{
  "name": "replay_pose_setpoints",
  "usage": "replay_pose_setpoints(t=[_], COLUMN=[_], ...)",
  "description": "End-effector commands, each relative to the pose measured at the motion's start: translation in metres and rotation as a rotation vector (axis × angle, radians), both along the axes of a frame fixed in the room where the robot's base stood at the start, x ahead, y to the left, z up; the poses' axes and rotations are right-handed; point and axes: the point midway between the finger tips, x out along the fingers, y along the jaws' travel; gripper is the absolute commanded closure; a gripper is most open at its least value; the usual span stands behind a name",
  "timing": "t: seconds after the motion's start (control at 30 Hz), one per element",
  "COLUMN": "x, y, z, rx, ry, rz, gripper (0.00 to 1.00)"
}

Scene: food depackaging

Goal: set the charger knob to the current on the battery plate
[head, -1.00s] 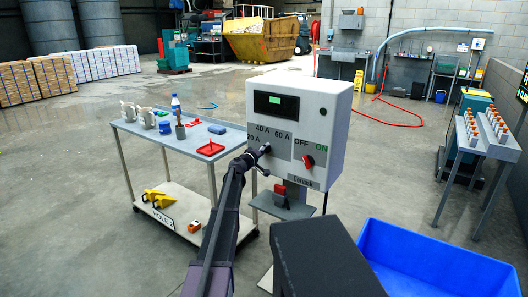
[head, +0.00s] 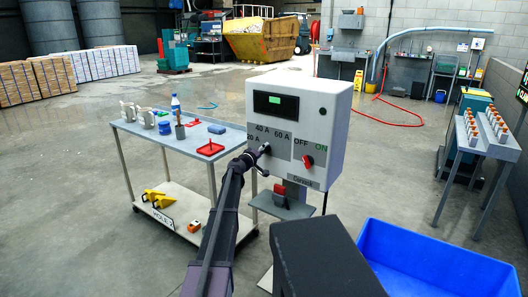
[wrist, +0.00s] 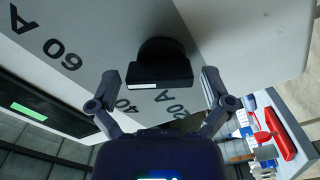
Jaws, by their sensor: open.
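The charger (head: 323,125) is a pale box on a stand with a lit green display and the labels 20 A, 40 A and 60 A. In the wrist view its black knob (wrist: 160,66) sticks out of the panel. A white mark shows on the knob's edge, on the side towards the 40 A label (wrist: 123,104); its exact setting is hard to tell. My gripper (wrist: 162,80) is open, with one finger on each side of the knob and gaps visible. In the head view my gripper (head: 258,158) hides the knob. No battery plate is readable.
A red switch (head: 308,161) sits beside OFF and ON on the charger. A trolley (head: 196,143) with bottles and a red tray stands left. A blue bin (head: 440,262) is at the front right. A rack (head: 486,135) stands farther right.

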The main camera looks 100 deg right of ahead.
Motion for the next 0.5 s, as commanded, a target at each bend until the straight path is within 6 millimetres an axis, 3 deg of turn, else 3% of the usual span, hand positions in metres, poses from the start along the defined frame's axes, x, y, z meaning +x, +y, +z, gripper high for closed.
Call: replay_pose_setpoints(t=[0.5], x=[0.051], y=[0.053], z=[0.000], rx=[0.000], ry=[0.000], rz=[0.001], gripper=[0.00])
